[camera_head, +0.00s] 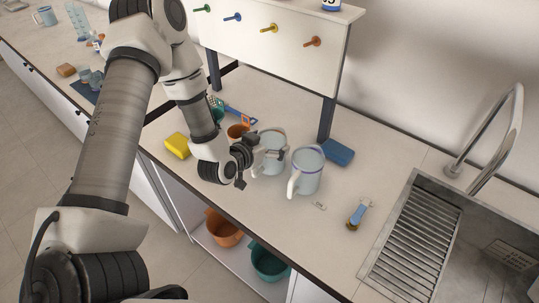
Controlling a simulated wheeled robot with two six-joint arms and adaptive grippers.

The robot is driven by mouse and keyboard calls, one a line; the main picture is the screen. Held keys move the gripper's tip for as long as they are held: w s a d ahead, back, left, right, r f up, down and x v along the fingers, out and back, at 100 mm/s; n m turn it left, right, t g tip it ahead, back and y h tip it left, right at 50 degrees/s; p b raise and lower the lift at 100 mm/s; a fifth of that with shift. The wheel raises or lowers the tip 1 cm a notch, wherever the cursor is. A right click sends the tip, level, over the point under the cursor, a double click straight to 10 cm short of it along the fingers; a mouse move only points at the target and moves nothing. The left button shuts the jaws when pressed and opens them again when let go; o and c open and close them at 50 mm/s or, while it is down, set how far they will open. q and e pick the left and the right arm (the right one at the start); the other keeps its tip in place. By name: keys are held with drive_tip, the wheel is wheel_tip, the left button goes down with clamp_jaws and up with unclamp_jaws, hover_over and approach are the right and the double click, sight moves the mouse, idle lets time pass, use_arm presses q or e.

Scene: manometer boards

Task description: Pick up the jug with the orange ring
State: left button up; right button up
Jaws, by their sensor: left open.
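A pale jug (272,139) stands on the counter below the pegboard, partly covered by my left gripper (259,168). An orange ring on it cannot be made out. My left gripper is open, with its fingers at the near left side of this jug, by its handle; whether they touch it cannot be told. A second pale jug (308,174) with a blue ring at its rim stands just to the right, its white handle toward me. My right gripper is not in view.
A blue sponge (338,152) and a blue-handled tool (359,212) are to the right, before the sink (413,232). Pegboard legs stand behind. Bins sit on the shelf below.

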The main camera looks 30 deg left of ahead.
use_arm(q)
drive_tip(key=shift+s+a, duration=0.1)
drive_tip(key=shift+s+r, duration=0.1)
drive_tip(key=shift+s, duration=0.1)
drive_tip(key=shift+c, duration=1.3)
drive_tip(key=shift+s, duration=0.1)
drive_tip(key=c, duration=1.1)
drive_tip(key=shift+r, duration=0.1)
drive_tip(key=shift+c, duration=0.2)
